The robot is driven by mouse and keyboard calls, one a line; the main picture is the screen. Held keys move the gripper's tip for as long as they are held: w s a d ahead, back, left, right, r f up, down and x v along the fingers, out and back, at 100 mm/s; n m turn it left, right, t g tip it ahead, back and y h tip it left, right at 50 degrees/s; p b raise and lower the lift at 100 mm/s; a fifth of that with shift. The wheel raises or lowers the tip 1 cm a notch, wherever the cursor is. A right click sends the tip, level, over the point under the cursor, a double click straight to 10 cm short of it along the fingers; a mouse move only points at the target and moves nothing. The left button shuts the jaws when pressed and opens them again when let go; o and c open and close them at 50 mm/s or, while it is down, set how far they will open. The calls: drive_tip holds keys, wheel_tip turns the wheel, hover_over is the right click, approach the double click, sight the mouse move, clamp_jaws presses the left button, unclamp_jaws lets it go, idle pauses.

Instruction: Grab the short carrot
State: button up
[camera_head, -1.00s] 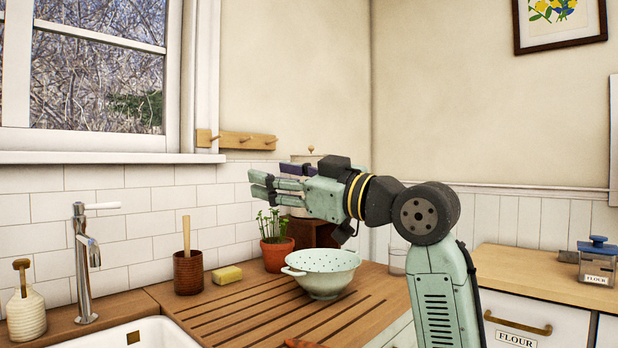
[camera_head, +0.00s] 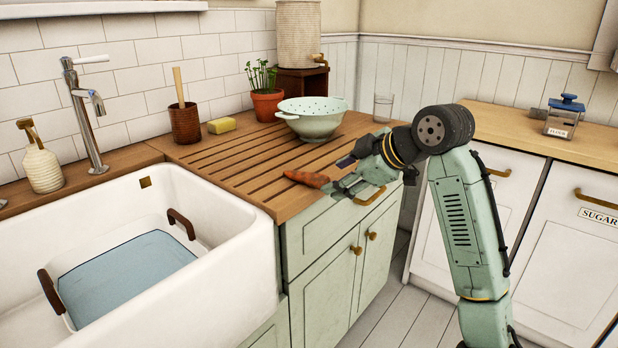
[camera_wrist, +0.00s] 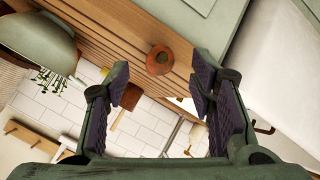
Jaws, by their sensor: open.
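A short orange-brown carrot (camera_head: 306,179) lies on the slatted wooden drainboard (camera_head: 237,183) near its front edge, in the head view. In the wrist view the carrot (camera_wrist: 160,60) shows as a round orange-brown shape above the gap between the fingertips. My gripper (camera_head: 341,175) is just right of the carrot in the head view, at the counter's front edge. In the wrist view my gripper (camera_wrist: 160,82) has its fingers spread wide with nothing between them. Whether a finger touches the carrot cannot be told.
A pale green colander (camera_head: 312,119) stands behind the carrot, with a potted plant (camera_head: 266,104), a yellow sponge (camera_head: 221,126) and a brown cup (camera_head: 185,125) further back. A glass (camera_head: 383,107) stands at the right. The white sink (camera_head: 245,262) with a tap lies left.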

sight(328, 179)
drive_tip(key=x, duration=0.4)
drive_tip(key=shift+w+a+p, duration=0.15)
drive_tip(key=shift+a+p, duration=0.25)
clamp_jaws()
